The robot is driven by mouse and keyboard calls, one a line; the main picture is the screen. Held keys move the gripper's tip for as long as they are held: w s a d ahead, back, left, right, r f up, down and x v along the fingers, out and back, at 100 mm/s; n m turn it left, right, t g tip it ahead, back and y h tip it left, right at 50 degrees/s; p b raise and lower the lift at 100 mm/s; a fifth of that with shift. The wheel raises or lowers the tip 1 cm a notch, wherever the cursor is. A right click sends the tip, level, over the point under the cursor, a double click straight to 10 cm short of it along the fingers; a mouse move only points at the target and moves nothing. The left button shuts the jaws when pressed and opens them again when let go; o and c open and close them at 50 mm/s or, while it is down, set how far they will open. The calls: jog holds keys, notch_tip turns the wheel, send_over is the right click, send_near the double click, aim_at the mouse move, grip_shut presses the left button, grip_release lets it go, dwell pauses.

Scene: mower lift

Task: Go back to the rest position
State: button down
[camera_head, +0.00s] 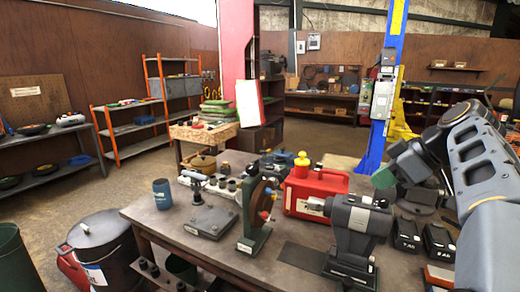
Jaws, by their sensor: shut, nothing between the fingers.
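My arm comes in from the lower right and bends at the top. My gripper (385,177) is at its far end, in the air above the workbench, pointing left and down. It looks shut with nothing held; its fingertips are small and hard to make out. The workbench (215,258) spans the lower middle. A red fuel can (322,187) with a yellow cap and a grey vise-like machine (357,222) stand on it, apart from my gripper.
A blue lift post (388,80) rises behind my gripper. A dark bin (104,245) stands left; open floor lies beyond it.

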jog(key=s+a+f+m+g+h, duration=0.1)
jog(key=s+a+f+m+h, duration=0.2)
jog(key=f, duration=0.9)
jog(key=s+a+f+m+g+h, duration=0.1)
jog(key=s+a+f+m+h, duration=0.2)
jog(key=f, duration=0.9)
jog(key=s+a+m, duration=0.3)
jog(key=s+a, duration=0.2)
jog(key=a, duration=0.1)
jog(key=shift+f+m+p, duration=0.35)
jog(key=shift+m+p, duration=0.05)
jog(key=c, duration=1.9)
grip_release()
jog(key=shift+s+a, duration=0.1)
